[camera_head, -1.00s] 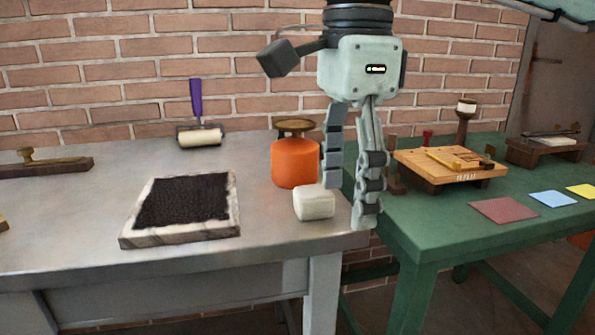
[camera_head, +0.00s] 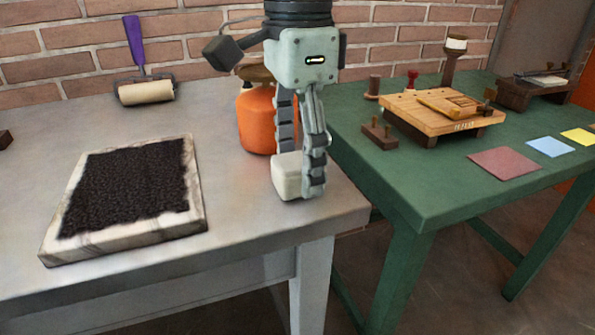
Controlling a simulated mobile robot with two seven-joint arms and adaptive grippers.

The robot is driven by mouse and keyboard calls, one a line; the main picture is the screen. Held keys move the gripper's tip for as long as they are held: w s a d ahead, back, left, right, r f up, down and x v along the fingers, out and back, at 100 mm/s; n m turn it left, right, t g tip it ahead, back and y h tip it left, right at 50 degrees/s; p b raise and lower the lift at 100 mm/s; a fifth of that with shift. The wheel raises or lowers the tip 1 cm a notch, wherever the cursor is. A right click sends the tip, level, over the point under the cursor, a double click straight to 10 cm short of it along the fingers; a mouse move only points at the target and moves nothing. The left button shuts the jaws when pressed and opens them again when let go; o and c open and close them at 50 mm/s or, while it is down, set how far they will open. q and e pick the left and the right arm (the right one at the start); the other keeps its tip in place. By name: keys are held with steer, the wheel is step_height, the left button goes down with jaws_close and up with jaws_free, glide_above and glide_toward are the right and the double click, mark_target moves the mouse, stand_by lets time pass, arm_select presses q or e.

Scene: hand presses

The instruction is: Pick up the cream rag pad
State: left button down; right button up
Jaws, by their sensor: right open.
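The cream rag pad (camera_head: 287,178) is a small off-white block on the grey metal table (camera_head: 235,215), near its right end. My right gripper (camera_head: 300,172) points down at the pad, with its fingers apart. One finger stands in front of the pad's right side and hides part of it. The other finger comes down behind the pad, and its tip is hidden. I cannot tell whether the fingers touch the pad. My left gripper is not in view.
An orange pot (camera_head: 255,122) stands close behind the gripper. A black inked slab (camera_head: 135,190) lies to the left, with a purple-handled roller (camera_head: 146,92) behind it. A green table (camera_head: 420,190) holding a wooden press (camera_head: 440,110) and coloured cards adjoins on the right.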

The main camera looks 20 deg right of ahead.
mark_target(294, 164)
steer(key=shift+f, duration=0.5)
steer(key=c, duration=1.3)
steer(key=shift+r, duration=0.1)
steer(key=shift+c, duration=0.2)
steer(key=shift+r, duration=0.45)
steer(key=r, duration=0.3)
steer(key=shift+s+a+r, duration=0.35)
steer(key=shift+s+a, duration=0.05)
steer(key=s+a+r, duration=0.6)
steer(key=s+a, duration=0.1)
steer(key=s, duration=0.1)
steer(key=shift+r, duration=0.15)
